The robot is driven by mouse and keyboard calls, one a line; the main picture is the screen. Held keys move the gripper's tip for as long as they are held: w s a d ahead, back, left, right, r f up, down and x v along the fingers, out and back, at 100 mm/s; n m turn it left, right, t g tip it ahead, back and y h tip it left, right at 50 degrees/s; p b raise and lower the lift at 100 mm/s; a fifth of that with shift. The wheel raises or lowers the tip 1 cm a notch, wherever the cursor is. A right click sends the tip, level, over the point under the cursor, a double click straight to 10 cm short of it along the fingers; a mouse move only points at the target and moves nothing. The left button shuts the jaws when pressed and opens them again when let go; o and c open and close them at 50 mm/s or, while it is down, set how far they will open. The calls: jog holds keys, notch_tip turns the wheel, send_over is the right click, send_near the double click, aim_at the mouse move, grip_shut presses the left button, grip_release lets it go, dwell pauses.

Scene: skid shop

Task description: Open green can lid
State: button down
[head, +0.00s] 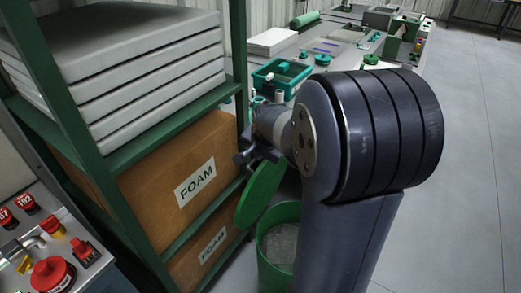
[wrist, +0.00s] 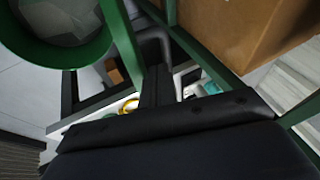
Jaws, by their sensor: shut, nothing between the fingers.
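The green can (head: 279,272) stands on the floor beside the shelf, in the lower middle of the head view. Its round green lid (head: 260,196) is raised and tilted steeply at the shelf side, leaving the mouth at least partly uncovered. A pale grey lining or content shows inside. The can's rim also shows at the top left of the wrist view (wrist: 85,52). My gripper (head: 246,158) is shut and empty, just above the lid's upper edge by the shelf. Whether it touches the lid is unclear. My arm covers the can's right side.
A green-framed shelf (head: 240,60) holds grey slabs (head: 130,75) and a cardboard box marked FOAM (head: 180,170), close to my gripper. A bench (head: 335,60) with a green tray (head: 283,75) stands behind. A panel with red knobs (head: 52,272) is at lower left. Open floor lies right.

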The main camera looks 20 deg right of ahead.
jog(key=shift+x, duration=1.3)
jog(key=w+a, duration=0.3)
jog(key=w, duration=0.2)
jog(key=shift+a+f, duration=0.25)
